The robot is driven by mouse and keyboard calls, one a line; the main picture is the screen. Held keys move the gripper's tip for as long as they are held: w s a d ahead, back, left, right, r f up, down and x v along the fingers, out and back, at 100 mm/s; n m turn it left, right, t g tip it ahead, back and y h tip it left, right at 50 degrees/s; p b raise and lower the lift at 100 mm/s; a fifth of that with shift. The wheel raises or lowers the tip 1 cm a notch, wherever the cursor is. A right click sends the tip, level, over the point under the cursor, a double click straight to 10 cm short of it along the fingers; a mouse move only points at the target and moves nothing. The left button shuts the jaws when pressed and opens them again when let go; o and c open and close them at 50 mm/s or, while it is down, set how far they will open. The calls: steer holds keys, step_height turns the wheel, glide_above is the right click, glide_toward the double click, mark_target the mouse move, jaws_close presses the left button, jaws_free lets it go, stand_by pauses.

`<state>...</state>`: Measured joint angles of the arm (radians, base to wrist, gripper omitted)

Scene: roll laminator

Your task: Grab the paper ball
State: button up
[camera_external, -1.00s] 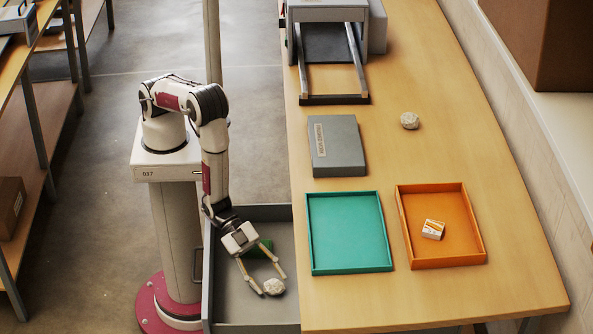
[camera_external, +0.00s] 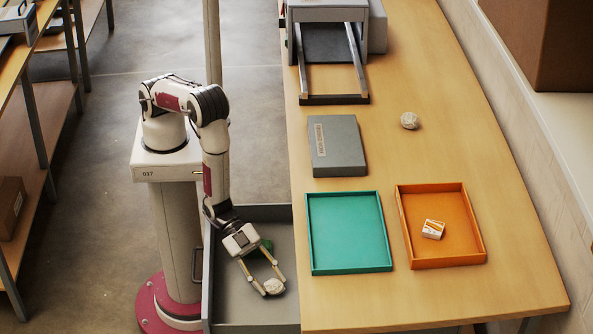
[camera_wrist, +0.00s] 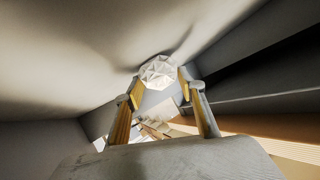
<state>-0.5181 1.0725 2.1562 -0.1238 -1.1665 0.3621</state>
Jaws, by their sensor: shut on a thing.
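A crumpled white paper ball (camera_external: 273,287) is between my gripper's fingertips, in the open grey drawer (camera_external: 236,305) at the table's left side. My gripper (camera_external: 272,290) points down into the drawer and is shut on this ball. In the wrist view the ball (camera_wrist: 158,72) sits between the two fingers at the tips of my gripper (camera_wrist: 159,84). A second crumpled paper ball (camera_external: 409,121) lies on the table toward the right.
On the table are a teal tray (camera_external: 348,269), an orange tray (camera_external: 450,262) holding a small white-and-orange box (camera_external: 433,229), a grey box (camera_external: 336,146) and the laminator (camera_external: 332,98). The drawer walls stand close around my gripper.

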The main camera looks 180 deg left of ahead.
mark_target(269, 282)
steer(key=shift+r, duration=0.1)
step_height(269, 282, up, 10)
stand_by(1.0)
